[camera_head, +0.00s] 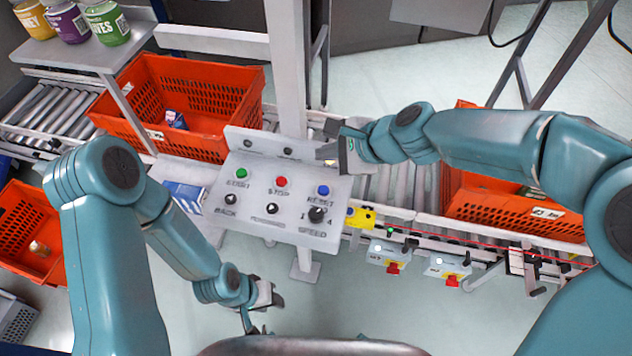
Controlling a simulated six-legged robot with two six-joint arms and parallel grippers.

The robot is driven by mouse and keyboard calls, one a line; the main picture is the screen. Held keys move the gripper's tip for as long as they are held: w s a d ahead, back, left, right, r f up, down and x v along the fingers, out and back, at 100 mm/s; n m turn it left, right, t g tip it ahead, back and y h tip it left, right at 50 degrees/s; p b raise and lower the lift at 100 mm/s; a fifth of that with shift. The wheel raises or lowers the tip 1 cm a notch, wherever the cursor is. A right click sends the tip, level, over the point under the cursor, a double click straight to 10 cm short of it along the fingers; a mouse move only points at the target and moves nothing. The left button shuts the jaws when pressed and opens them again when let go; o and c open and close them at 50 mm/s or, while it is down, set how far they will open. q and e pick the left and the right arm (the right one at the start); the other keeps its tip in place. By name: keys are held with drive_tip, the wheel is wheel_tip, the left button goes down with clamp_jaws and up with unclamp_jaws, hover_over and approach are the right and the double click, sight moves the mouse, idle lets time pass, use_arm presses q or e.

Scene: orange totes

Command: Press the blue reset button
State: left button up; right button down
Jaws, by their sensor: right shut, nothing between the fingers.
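The blue reset button (323,190) is on the right side of a tilted grey control panel (270,222), above a label reading RESET. A red stop button (281,182) and a green start button (241,174) sit to its left. Black knobs are in the row below, with a larger speed knob (316,214) under the blue button. My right gripper (328,142) is shut and empty, above and behind the panel's upper right edge, apart from the blue button. My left gripper (262,308) hangs low in front of the panel; its fingers are too small to judge.
An orange tote (205,95) stands behind the panel on the left, and another tote (520,212) is on the conveyor at the right. A grey post (286,70) rises behind the panel. Two small boxes with red switches (393,267) hang from the conveyor's front rail.

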drive_tip(key=b, duration=0.7)
hover_over(327, 192)
wheel_tip(327, 192, down, 8)
drive_tip(key=shift+w+r, duration=0.1)
drive_tip(key=shift+r, duration=0.05)
drive_tip(key=shift+f+b, duration=0.55)
drive_tip(key=shift+b, duration=0.2)
idle(1.1)
drive_tip(key=shift+f+b, duration=0.35)
drive_tip(key=shift+f, duration=0.05)
